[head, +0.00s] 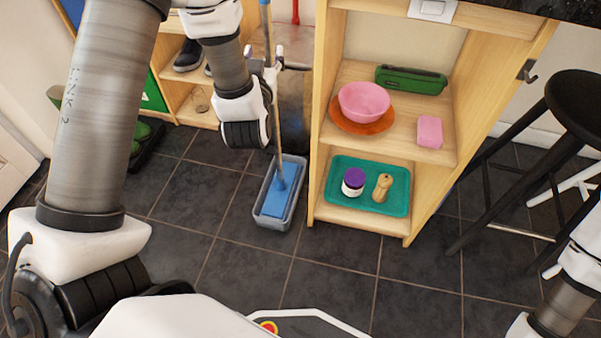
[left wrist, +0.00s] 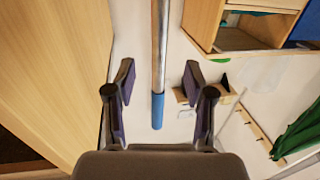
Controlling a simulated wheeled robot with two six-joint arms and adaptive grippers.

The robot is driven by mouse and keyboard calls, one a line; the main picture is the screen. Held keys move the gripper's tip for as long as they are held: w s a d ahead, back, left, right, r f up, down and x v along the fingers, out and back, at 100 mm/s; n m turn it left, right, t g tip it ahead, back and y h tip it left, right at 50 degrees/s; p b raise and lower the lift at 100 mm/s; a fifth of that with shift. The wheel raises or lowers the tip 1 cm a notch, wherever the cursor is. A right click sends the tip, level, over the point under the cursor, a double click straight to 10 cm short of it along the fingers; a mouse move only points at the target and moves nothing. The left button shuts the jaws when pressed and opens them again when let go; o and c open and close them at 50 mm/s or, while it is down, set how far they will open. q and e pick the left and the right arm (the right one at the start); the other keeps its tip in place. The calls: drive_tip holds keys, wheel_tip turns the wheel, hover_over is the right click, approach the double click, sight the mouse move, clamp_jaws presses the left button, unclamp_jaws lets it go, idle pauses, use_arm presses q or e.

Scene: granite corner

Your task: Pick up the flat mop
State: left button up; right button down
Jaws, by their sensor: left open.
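The flat mop (head: 283,178) stands with its blue head in a grey tub on the floor. Its thin handle rises, slightly tilted, past my left gripper (head: 266,66). In the left wrist view, the silver handle (left wrist: 160,45) ends in a blue grip and appears between the spread fingers of my left gripper (left wrist: 160,82). The fingers are open with a gap on both sides of the handle. My right gripper is out of view; only part of that arm shows at the lower right of the head view.
A wooden shelf unit (head: 317,150) stands close right of the tub. It holds a pink bowl (head: 364,101), a green case (head: 411,79), a pink block (head: 430,132) and a teal tray (head: 340,204). A black stool (head: 575,105) stands right. Tiled floor in front is clear.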

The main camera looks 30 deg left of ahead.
sight(267, 37)
use_arm(q)
drive_tip(key=b+x, duration=0.2)
drive_tip(key=x, duration=0.5)
drive_tip(key=shift+w+a+r, duration=0.2)
drive_tip(key=shift+w, duration=0.15)
drive_tip(key=shift+r, duration=0.1)
clamp_jaws()
